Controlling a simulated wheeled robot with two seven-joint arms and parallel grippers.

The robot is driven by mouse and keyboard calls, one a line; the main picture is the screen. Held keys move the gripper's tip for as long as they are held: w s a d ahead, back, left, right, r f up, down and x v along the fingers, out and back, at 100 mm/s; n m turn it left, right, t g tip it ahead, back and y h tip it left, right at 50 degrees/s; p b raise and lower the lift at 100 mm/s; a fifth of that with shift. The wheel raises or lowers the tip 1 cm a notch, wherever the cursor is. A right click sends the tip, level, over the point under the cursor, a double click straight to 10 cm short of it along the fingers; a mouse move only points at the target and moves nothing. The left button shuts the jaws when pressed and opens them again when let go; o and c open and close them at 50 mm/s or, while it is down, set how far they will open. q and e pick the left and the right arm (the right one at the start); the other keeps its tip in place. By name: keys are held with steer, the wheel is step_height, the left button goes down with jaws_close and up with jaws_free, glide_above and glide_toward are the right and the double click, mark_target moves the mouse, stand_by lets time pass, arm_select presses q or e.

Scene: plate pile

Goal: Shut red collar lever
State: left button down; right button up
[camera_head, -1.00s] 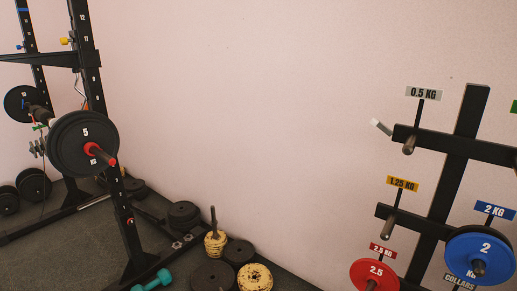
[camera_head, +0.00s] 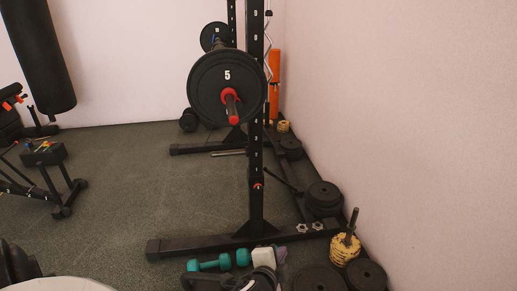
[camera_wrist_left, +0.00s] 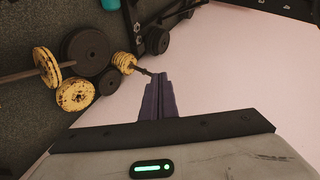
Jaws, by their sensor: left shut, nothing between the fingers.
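The red collar (camera_head: 229,94) sits on the near end of a barbell, against the face of a black plate (camera_head: 207,88) marked 5. The bar end (camera_head: 232,107) sticks out past it toward me with a red tip. The collar is too small here to tell its lever or whether that is open or shut. My left gripper (camera_wrist_left: 160,80) shows in the left wrist view with its dark fingers together and nothing between them. It points toward the pale wall and floor weights, and the collar is not in that view. My right gripper is not in view.
The rack upright (camera_head: 256,150) stands just right of the plate, its foot (camera_head: 200,243) running along the floor. A bench (camera_head: 45,155) stands left. Floor between is free.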

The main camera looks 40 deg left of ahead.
arm_select(q)
steer(key=w+a+r+m+y+b, duration=0.2)
steer(key=w+a+r+y+b, duration=0.3)
steer(key=w+a, duration=0.35)
steer(key=w+a+r+g+y+b, duration=0.1)
steer(key=a+r+y+b, duration=0.2)
steer(key=r, duration=0.4)
steer(key=w+a+r+m+g+y+b, duration=0.1)
steer(key=a+r+y+b, duration=0.1)
steer(key=a+r+y, duration=0.35)
steer(key=w+a+r+g+y+b, duration=0.1)
steer(key=w+a+r+b, duration=0.1)
steer(key=r, duration=0.7)
steer(key=shift+s+b+x, duration=0.2)
steer(key=shift+b+x, duration=0.75)
steer(key=shift+x, duration=2.85)
steer(key=shift+a+r, duration=0.15)
steer(key=shift+r, duration=0.1)
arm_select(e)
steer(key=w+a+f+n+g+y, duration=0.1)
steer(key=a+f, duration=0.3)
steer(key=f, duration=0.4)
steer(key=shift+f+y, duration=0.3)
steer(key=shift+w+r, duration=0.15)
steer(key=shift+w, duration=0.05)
arm_select(q)
steer(key=shift+x, duration=0.85)
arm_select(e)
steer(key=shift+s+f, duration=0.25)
